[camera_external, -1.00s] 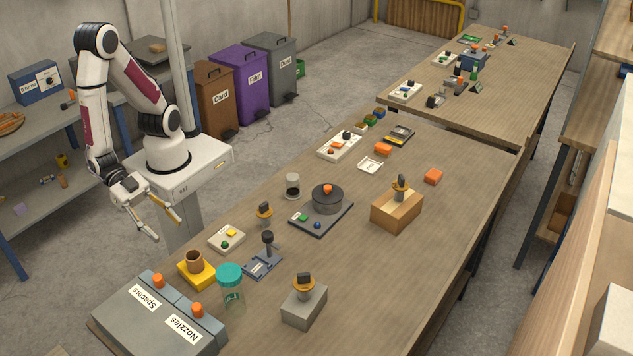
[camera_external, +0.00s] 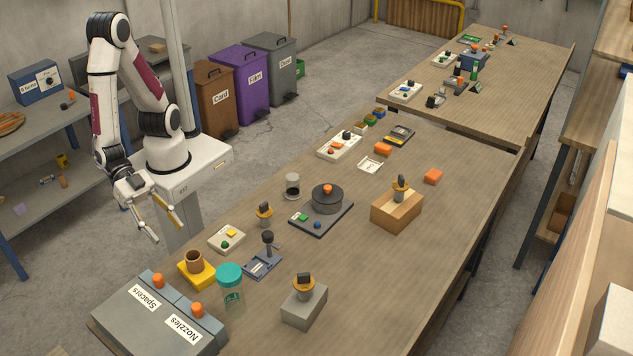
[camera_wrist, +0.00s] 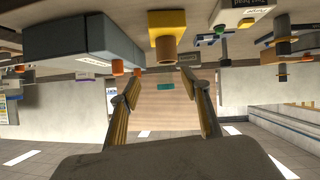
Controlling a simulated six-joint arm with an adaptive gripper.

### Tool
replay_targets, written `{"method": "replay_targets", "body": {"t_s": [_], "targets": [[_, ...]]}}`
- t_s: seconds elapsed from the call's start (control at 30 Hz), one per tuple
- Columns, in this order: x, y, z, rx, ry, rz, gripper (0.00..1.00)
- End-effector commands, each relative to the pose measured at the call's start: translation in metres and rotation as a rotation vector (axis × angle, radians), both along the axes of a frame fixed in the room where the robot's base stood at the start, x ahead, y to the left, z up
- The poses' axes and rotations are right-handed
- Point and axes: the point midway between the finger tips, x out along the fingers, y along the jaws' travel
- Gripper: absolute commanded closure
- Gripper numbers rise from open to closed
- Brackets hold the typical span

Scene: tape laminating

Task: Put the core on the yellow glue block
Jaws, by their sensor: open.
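A brown, hollow-topped core (camera_external: 194,257) stands upright on the yellow glue block (camera_external: 197,277) near the left edge of the table. In the wrist view, which looks upside down, the core (camera_wrist: 166,49) and the yellow block (camera_wrist: 166,19) appear at top centre. My gripper (camera_external: 168,233) is off the table's left edge, up and to the left of the core in the picture, and apart from it. In the wrist view my gripper (camera_wrist: 161,76) has its fingers spread, with nothing between them.
Grey bins labelled Spacers (camera_external: 140,299) and Nozzles (camera_external: 184,332) stand in front of the yellow block.

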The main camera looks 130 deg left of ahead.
Motion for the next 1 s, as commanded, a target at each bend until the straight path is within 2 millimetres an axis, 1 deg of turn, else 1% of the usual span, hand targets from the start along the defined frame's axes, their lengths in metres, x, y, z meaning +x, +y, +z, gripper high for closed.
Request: {"method": "replay_targets", "body": {"t_s": [0.03, 0.2, 0.33, 0.47, 0.67, 0.77, 0.87, 1.0], "targets": [[0.006, 0.001, 0.006, -0.033, 0.021, -0.005, 0.53], [0.017, -0.001, 0.022, -0.128, 0.1, -0.056, 0.53], [0.022, 0.002, 0.039, -0.182, 0.149, -0.099, 0.53], [0.024, 0.01, 0.056, -0.22, 0.191, -0.142, 0.53], [0.02, 0.032, 0.082, -0.242, 0.244, -0.2, 0.53], [0.015, 0.047, 0.093, -0.237, 0.267, -0.223, 0.53], [0.008, 0.065, 0.103, -0.223, 0.291, -0.241, 0.53], [-0.005, 0.095, 0.114, -0.189, 0.324, -0.251, 0.53]]}}
